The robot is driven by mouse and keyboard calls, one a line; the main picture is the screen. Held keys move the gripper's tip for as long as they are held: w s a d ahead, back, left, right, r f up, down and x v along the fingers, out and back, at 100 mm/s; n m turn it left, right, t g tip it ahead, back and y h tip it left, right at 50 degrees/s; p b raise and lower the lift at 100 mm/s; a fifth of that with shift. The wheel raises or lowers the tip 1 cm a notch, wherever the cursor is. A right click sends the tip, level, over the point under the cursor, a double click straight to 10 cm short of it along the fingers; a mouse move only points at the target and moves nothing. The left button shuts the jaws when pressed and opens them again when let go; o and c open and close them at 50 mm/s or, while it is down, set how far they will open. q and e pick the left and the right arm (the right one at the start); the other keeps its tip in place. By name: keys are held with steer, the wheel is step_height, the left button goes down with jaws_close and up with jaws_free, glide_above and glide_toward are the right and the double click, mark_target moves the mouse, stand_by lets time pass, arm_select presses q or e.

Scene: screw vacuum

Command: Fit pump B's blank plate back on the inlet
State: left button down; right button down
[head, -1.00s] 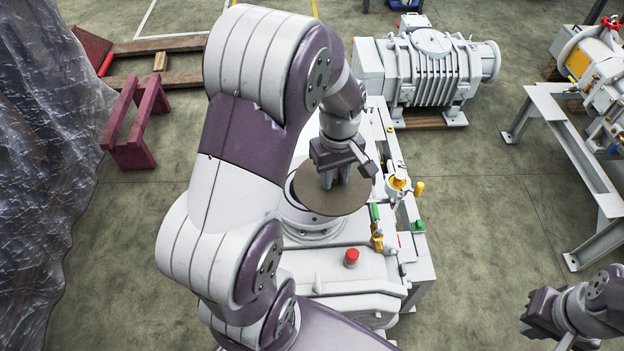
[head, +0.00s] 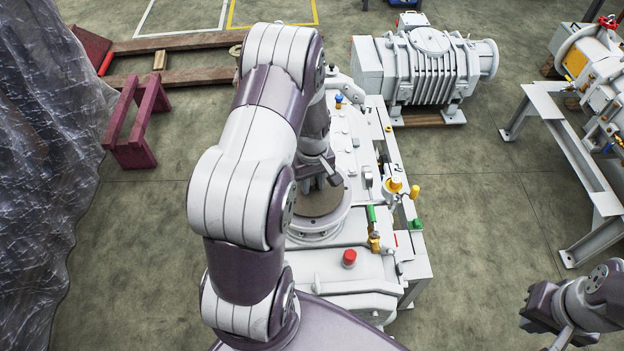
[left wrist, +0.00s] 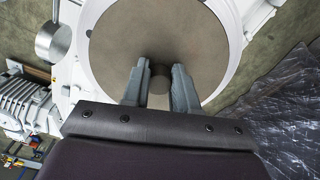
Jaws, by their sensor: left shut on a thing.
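The blank plate (head: 318,207) is a flat brown-grey disc with a small central knob (left wrist: 160,76). My left gripper (head: 320,181) is above the plate, its two fingers shut on the knob, as the left wrist view (left wrist: 157,85) shows. The plate lies over the round white inlet flange (head: 318,233) of the white pump, and the flange rim shows around it in the left wrist view (left wrist: 232,25). I cannot tell whether plate and flange touch. My arm hides the left part of both. My right gripper (head: 535,308) is at the lower right, away from the pump; its jaw opening is unclear.
The pump's deck carries a red button (head: 349,258), yellow and green valve fittings (head: 395,186) and a blue-topped fitting (head: 339,100). A second ribbed machine (head: 430,68) stands behind. A grey steel frame (head: 570,150) stands right. Clear plastic sheeting (head: 45,150) hangs left.

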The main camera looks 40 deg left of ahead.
mark_target(312, 183)
arm_select(q)
steer(key=shift+a+f, duration=0.15)
steer(key=shift+f, duration=0.3)
steer(key=c, duration=0.9)
jaws_free()
steer(key=shift+r, duration=0.3)
steer(key=shift+r+p, duration=0.5)
steer(key=shift+r, duration=0.15)
steer(key=shift+w+r+b, duration=0.15)
steer(key=shift+r+b, duration=0.35)
steer(key=shift+b, duration=0.3)
step_height(312, 183, up, 10)
steer(key=b, duration=0.2)
steer(key=s+d+f+m+t, duration=0.1)
steer(key=s+d+m, duration=0.4)
steer(key=d+m, duration=0.15)
steer(key=s+d+m, duration=0.5)
steer(key=d, duration=0.3)
steer(key=shift+w+a+f+b, duration=0.1)
steer(key=shift+w+f+b, duration=0.1)
steer(key=shift+f+b, duration=1.05)
steer(key=shift+w+a+f+b, duration=0.1)
steer(key=shift+w+f+b, duration=0.05)
steer(key=shift+f+b, duration=1.1)
